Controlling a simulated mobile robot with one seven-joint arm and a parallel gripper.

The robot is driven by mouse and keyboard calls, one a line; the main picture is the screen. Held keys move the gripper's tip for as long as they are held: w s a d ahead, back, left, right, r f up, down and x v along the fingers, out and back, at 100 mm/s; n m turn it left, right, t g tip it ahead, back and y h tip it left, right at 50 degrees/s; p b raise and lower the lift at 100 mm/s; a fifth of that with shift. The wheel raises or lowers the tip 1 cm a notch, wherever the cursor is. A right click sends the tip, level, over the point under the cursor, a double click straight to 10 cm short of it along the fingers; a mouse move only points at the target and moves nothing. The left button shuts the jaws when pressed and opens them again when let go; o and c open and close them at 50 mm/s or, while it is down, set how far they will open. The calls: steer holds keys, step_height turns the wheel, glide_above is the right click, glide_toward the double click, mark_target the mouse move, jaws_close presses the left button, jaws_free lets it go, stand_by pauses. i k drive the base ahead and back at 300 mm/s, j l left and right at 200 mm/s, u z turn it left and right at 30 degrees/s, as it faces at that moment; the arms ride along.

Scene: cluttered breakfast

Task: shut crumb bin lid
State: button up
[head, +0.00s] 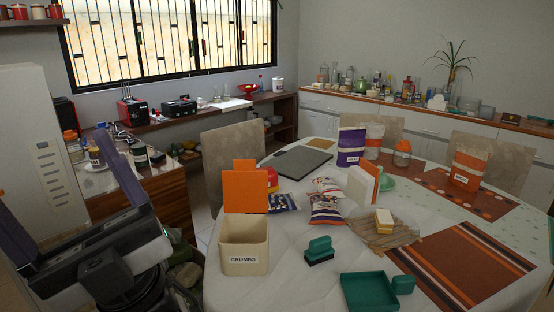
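The crumb bin (244,245) is a cream box labelled "CRUMBS", standing upright near the left edge of the white-covered table. Its orange lid (245,192) is open and stands up at the back of the bin, with a small tab at its top edge. The bin's mouth is uncovered. My gripper (52,158) is at the far left, off the table and well apart from the bin. Its two purple fingers are spread wide, with nothing seen between them.
A teal tray (369,292), a teal-handled brush (320,250), snack packets (325,209) and a dark laptop-like slab (297,160) lie around the bin. A chair (232,160) stands behind it. A wooden side counter (155,200) is between my gripper and the window wall.

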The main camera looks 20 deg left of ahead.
mark_target(245, 188)
steer(key=i+j, duration=0.45)
steer(key=j, duration=0.15)
steer(key=i+j, duration=0.45)
steer(key=j, duration=0.15)
steer(key=j+u, duration=0.05)
